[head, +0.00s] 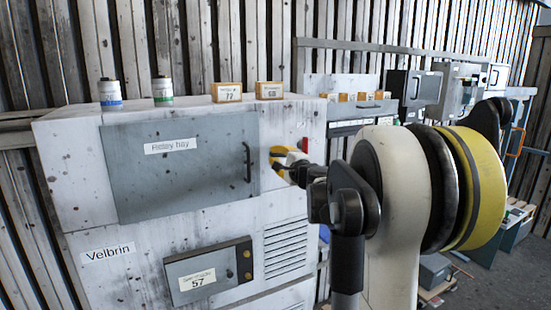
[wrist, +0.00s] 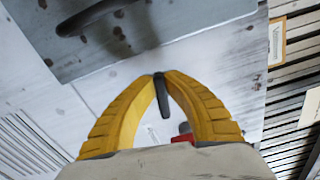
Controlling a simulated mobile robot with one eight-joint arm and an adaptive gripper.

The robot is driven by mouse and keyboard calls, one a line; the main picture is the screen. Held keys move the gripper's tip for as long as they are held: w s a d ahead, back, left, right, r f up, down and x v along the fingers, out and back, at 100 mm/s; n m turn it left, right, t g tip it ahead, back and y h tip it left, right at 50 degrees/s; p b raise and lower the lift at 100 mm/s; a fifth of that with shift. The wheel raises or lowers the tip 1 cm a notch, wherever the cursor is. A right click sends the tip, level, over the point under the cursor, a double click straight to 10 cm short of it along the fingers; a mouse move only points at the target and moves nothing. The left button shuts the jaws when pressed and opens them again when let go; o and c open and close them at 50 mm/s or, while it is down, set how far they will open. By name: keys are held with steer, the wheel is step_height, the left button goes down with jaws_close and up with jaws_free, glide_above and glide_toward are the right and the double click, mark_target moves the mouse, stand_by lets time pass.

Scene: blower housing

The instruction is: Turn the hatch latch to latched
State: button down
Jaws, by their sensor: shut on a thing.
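The grey hatch (head: 185,170) marked "Relay bay" looks closed on the white cabinet, with a dark bar handle (head: 247,162) at its right side. In the wrist view the hatch (wrist: 180,17) fills the top and the handle (wrist: 92,17) shows at upper left. The latch (wrist: 162,98) is a small dark lever on the white panel just beside the hatch edge. My gripper (wrist: 160,78) has its yellow fingertips closed around one end of the lever. In the head view my gripper (head: 281,158) is right of the handle and hides the latch.
A red part (wrist: 185,130) sits on the panel near my gripper; red also shows in the head view (head: 305,144). Two cans (head: 162,91) and two small boxes (head: 269,90) stand on the cabinet top. A lower panel marked 57 (head: 197,281) is below the hatch.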

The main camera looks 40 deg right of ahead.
steer(key=shift+f+n, duration=0.15)
steer(key=shift+n, duration=0.75)
steer(key=c, duration=1.5)
jaws_free()
steer(key=shift+o, duration=0.2)
steer(key=shift+s, duration=0.1)
steer(key=v, duration=1.1)
steer(key=shift+s, duration=0.35)
